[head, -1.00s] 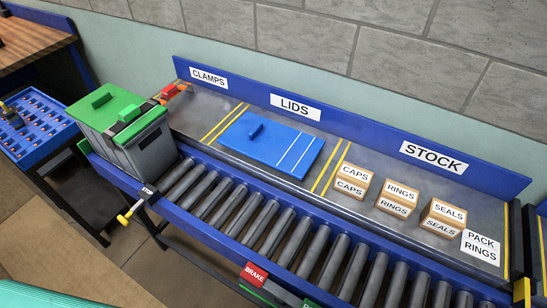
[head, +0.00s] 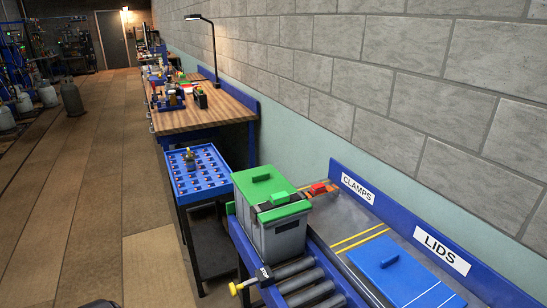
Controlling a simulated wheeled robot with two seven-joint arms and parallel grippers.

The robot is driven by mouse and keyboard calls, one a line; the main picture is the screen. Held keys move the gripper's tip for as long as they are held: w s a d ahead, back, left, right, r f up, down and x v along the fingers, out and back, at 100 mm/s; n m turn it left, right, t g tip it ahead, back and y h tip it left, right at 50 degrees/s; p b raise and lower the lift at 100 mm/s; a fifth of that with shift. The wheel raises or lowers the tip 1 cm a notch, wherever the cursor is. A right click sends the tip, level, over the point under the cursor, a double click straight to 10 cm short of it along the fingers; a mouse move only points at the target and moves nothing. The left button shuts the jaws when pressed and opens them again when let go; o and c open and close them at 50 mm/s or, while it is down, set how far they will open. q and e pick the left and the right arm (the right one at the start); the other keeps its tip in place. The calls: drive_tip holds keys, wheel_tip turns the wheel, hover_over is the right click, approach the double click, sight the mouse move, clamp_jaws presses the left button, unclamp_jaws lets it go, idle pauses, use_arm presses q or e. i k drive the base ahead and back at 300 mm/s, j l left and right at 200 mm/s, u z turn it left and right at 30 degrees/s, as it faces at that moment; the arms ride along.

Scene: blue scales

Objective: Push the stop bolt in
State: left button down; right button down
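The stop bolt shows a yellow knob (head: 235,289) that sticks out on the left of a small black block (head: 264,275) with a white label. A short length of light shaft shows between knob and block. The block sits on the near blue rail of the roller conveyor, at its left end. A grey bin (head: 277,236) with a green lid (head: 266,183) stands on the conveyor just behind the block. Neither of my grippers is in view.
A blue tray of small parts (head: 205,178) stands on a dark cart left of the bin. A blue lid (head: 390,262) lies on the bench at the right. A wooden workbench (head: 215,108) stands behind.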

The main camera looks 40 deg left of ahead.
sight(234, 288)
drive_tip(key=u, duration=1.15)
